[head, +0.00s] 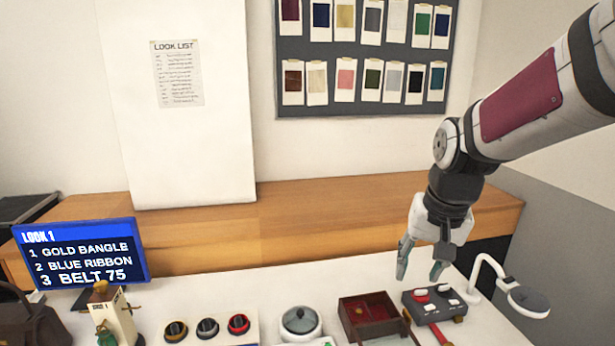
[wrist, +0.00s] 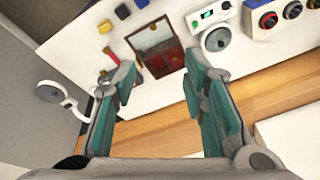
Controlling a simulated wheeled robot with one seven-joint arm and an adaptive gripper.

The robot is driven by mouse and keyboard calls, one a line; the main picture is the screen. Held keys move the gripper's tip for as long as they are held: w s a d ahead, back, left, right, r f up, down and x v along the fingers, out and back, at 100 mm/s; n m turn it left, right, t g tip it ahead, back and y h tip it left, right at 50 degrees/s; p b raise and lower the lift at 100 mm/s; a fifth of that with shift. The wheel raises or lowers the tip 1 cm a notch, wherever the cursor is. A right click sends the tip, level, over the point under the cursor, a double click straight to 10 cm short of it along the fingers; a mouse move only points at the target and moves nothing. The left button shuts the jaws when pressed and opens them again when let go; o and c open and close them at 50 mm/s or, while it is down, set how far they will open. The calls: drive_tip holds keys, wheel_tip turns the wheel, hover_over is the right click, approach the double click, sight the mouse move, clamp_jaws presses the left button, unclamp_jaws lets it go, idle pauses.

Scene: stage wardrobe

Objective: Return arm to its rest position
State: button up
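My gripper (head: 420,262) hangs at the end of my arm over the right part of the white table. In the wrist view my gripper (wrist: 160,92) shows its two teal fingers spread wide apart with nothing between them. In the head view it hangs above a grey switch box (head: 433,304) with red and white buttons. An open wooden box with a red inside (head: 372,310) stands just left of the switch box. My arm comes in from the upper right, in front of the wall.
A white curved lamp (head: 527,298) stands right of the switch box. A round lidded device (head: 300,320), a panel with three knobs (head: 207,328), a small figure stand (head: 108,310) and a blue screen (head: 82,252) stand leftward. A wooden ledge (head: 330,212) runs behind.

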drive_tip(key=s+r+n+t, duration=0.1)
drive_tip(key=s+r, duration=0.2)
drive_tip(key=s, duration=0.6)
drive_tip(key=s+r+n+t, duration=0.1)
drive_tip(key=s+r+n, duration=0.1)
drive_tip(key=s, duration=0.8)
drive_tip(key=shift+a+r+t, duration=0.3)
drive_tip(key=shift+r, duration=0.1)
